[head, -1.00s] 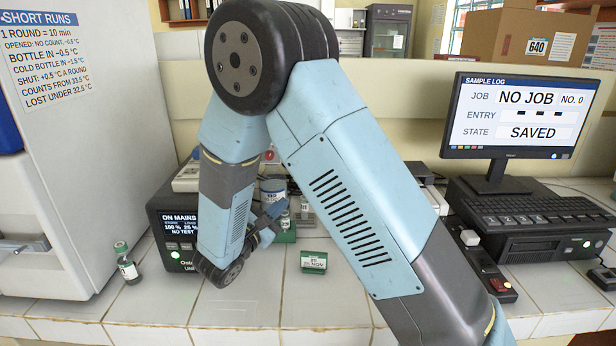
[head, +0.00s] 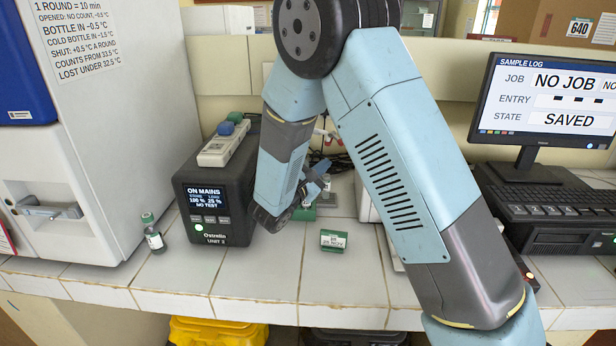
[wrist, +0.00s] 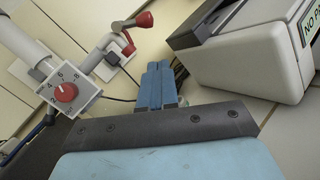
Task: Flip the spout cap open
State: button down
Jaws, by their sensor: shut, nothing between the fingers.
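In the wrist view a white dispenser head carries a red dial (wrist: 66,92) marked with numbers. From it a thin spout arm runs right to a red end piece (wrist: 143,20). A second red-tipped curved piece (wrist: 127,50) sits just below. I cannot tell for sure which red piece is the spout cap, or whether it is open. My gripper (wrist: 158,68) is shut and empty, below and to the right of these red pieces in the picture and apart from them. In the head view my gripper (head: 322,176) points right, and my arm hides most of the dispenser.
A black power unit (head: 214,222) stands left of my gripper. A small vial (head: 152,235) stands beside the white incubator (head: 125,110). A monitor (head: 555,90) and keyboard (head: 550,212) stand right.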

aim_at(338, 140)
jog(key=shift+w+d+r, duration=0.45)
jog(key=shift+d+r, duration=0.3)
jog(key=shift+d, duration=0.05)
jog(key=shift+w+d+r, duration=0.4)
jog(key=shift+d+r, duration=0.35)
